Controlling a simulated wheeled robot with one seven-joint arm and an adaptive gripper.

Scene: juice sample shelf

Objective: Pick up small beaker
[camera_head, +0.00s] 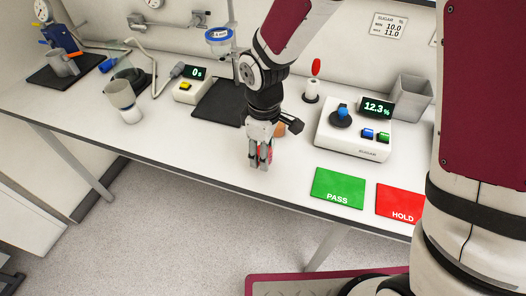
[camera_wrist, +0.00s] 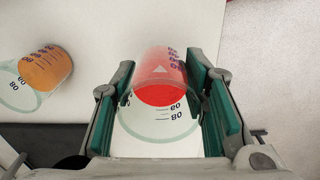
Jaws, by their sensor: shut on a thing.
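My gripper (camera_wrist: 172,108) is shut on a small clear beaker (camera_wrist: 160,122) with red juice and printed scale marks. Its green pads press on both sides of the beaker. In the head view my gripper (camera_head: 260,155) is near the table's front edge, with a bit of red showing between the fingers. I cannot tell whether the beaker touches the table. A second small beaker with orange juice (camera_wrist: 45,68) stands to the left in the wrist view. In the head view it is mostly hidden behind my gripper, with some orange showing (camera_head: 281,129).
A sugar meter (camera_head: 352,138) reading 12.3% stands to the right on the white table (camera_head: 190,140). A green PASS mat (camera_head: 338,187) and a red HOLD mat (camera_head: 400,203) lie in front of it.

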